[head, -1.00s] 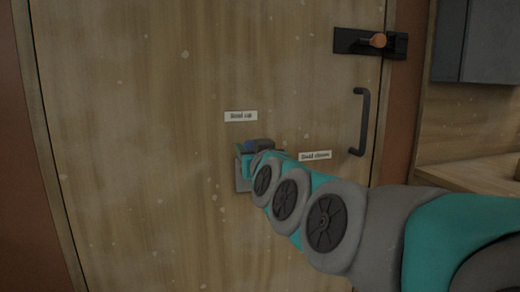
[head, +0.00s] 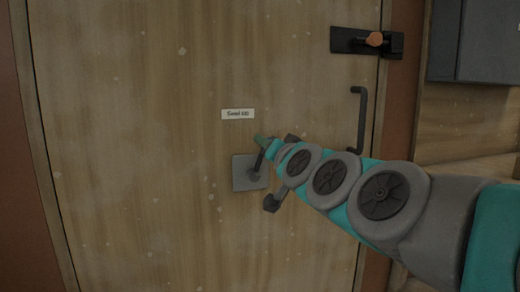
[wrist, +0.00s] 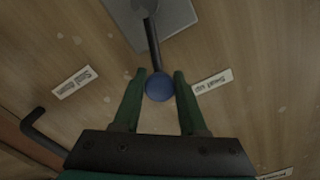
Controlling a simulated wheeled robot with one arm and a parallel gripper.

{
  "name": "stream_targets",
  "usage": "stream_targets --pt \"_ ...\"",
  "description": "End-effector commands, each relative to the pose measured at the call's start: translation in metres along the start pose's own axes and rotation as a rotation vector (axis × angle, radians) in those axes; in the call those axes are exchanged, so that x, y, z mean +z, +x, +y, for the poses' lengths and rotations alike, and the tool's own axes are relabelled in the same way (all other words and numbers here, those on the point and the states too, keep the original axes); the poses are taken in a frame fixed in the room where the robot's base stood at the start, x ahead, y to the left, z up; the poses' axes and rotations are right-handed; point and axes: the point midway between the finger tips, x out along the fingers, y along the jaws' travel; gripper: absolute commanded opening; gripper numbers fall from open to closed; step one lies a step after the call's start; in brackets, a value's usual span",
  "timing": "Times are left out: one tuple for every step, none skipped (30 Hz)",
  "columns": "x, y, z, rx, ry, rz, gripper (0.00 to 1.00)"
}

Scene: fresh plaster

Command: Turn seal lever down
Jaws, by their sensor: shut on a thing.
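The seal lever is a dark rod (wrist: 153,45) on a square grey plate (head: 243,183) fixed to the wooden door. It ends in a round blue knob (wrist: 159,87). In the wrist view my gripper (wrist: 159,88) is shut on the knob, with one green finger on each side. In the head view the rod slants up and right from the plate, and my gripper (head: 267,148) hides the knob. The "Seal up" label (head: 238,114) is above the plate. The "Seal down" label (wrist: 75,82) shows in the wrist view, and my arm hides it in the head view.
A dark door handle (head: 359,118) is right of the lever, behind my arm. A black latch with an orange knob (head: 374,39) is at the upper right. A grey cabinet (head: 474,45) hangs at the far right. The door left of the plate is clear.

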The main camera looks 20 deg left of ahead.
Motion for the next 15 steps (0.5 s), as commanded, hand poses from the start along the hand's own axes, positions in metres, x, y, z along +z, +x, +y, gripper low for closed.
stream_targets --pt "-0.001 0.000 0.004 0.000 0.044 0.002 0.00" --pt "-0.002 0.000 0.007 0.000 0.074 0.002 0.00" --pt "-0.002 0.000 0.010 0.000 0.113 0.002 0.00" --pt "-0.003 0.000 0.012 0.000 0.142 0.002 0.00" --pt "-0.003 0.000 0.014 0.001 0.169 0.002 0.00" --pt "-0.003 0.000 0.017 0.000 0.207 0.001 0.00" --pt "-0.003 0.000 0.020 0.000 0.235 0.001 0.00" --pt "-0.003 0.000 0.022 0.000 0.265 0.001 0.00" --pt "-0.003 0.000 0.025 0.000 0.302 0.000 0.00" --pt "-0.003 0.000 0.027 0.000 0.330 0.000 0.00" --pt "-0.002 0.000 0.029 0.000 0.360 0.000 0.00" --pt "-0.002 0.000 0.033 0.001 0.398 -0.001 0.00" --pt "-0.001 0.000 0.035 0.001 0.427 -0.001 0.00" --pt "-0.001 0.000 0.037 0.001 0.454 -0.001 0.00" --pt "0.000 0.000 0.040 0.001 0.493 -0.001 0.00"
